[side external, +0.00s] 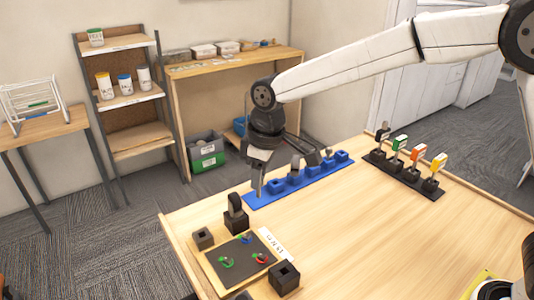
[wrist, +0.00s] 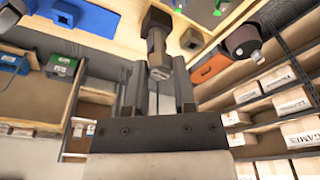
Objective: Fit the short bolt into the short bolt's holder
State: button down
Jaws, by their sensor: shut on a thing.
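In the wrist view, my gripper (wrist: 163,72) is shut on a grey piece with a pale end (wrist: 158,48), which looks like the short bolt. Grey pieces show among the rack's holders; I cannot tell which holder belongs to the short bolt.
A small dark open block (side external: 203,238) and a board with coloured rings (side external: 215,272) are at the front left, with another dark block (side external: 284,278) nearby. A black strip (side external: 430,190) with coloured upright pieces is at the right. The middle of the table is clear.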

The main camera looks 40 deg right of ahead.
jog(key=w+d+f+m, duration=0.1)
jog(key=w+d+m, duration=0.1)
jog(key=w+d, duration=0.5)
jog(key=w+d+m, duration=0.2)
jog(key=w+d, duration=0.1)
jog(key=d, duration=0.8)
jog(key=w+d+f+m, duration=0.1)
jog(key=d, duration=1)
jog(key=d+f+m+h, duration=0.1)
jog(key=d+m, duration=0.1)
jog(key=d, duration=0.9)
jog(key=shift+w, duration=0.4)
jog(key=shift+f, duration=0.1)
jog(key=shift+f, duration=2.8)
jog(key=shift+f, duration=1.95)
jog(key=shift+c, duration=1.8)
grip_release()
